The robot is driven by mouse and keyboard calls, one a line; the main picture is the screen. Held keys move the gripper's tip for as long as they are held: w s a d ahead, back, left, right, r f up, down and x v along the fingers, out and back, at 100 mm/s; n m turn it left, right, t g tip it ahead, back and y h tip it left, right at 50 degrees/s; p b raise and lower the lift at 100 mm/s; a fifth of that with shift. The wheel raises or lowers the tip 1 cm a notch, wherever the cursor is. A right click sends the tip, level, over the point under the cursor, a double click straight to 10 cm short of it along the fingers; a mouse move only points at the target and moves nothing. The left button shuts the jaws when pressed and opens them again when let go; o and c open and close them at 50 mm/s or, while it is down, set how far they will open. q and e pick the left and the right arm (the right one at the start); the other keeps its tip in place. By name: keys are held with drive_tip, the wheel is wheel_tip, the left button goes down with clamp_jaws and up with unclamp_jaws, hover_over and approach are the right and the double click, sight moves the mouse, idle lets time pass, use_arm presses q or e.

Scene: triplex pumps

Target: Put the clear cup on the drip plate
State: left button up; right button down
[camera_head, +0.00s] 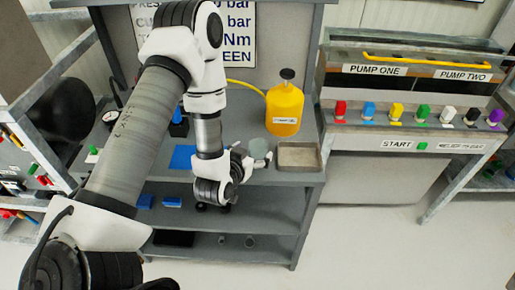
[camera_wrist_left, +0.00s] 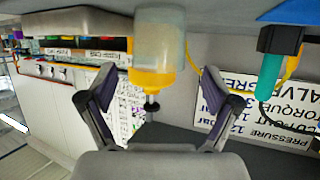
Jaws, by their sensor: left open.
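The clear cup (camera_head: 257,147) is a small greyish see-through cylinder standing on the grey bench, just left of the drip plate (camera_head: 275,164), a shallow square tray with a beige inside. My left gripper (camera_head: 258,160) is at the cup's near side, low over the bench. In the left wrist view its two fingers (camera_wrist_left: 157,88) are spread wide and empty, and the cup (camera_wrist_left: 158,42) shows ahead between them in line, with the yellow bottle behind it. I cannot tell whether the fingers reach around the cup. My right gripper is not in view.
A yellow bottle (camera_head: 284,112) with a black top stands behind the cup and plate. A blue mat (camera_head: 183,158) lies left of the gripper. The pump panel (camera_head: 400,140) with several coloured knobs stands to the right. My left arm hides part of the bench.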

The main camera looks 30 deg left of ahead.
sight(262, 143)
use_arm(q)
drive_tip(key=x, duration=0.4)
drive_tip(key=shift+w+d+p, duration=0.15)
drive_tip(key=shift+p, duration=0.15)
drive_tip(key=c, duration=1.1)
drive_tip(key=shift+r, duration=0.1)
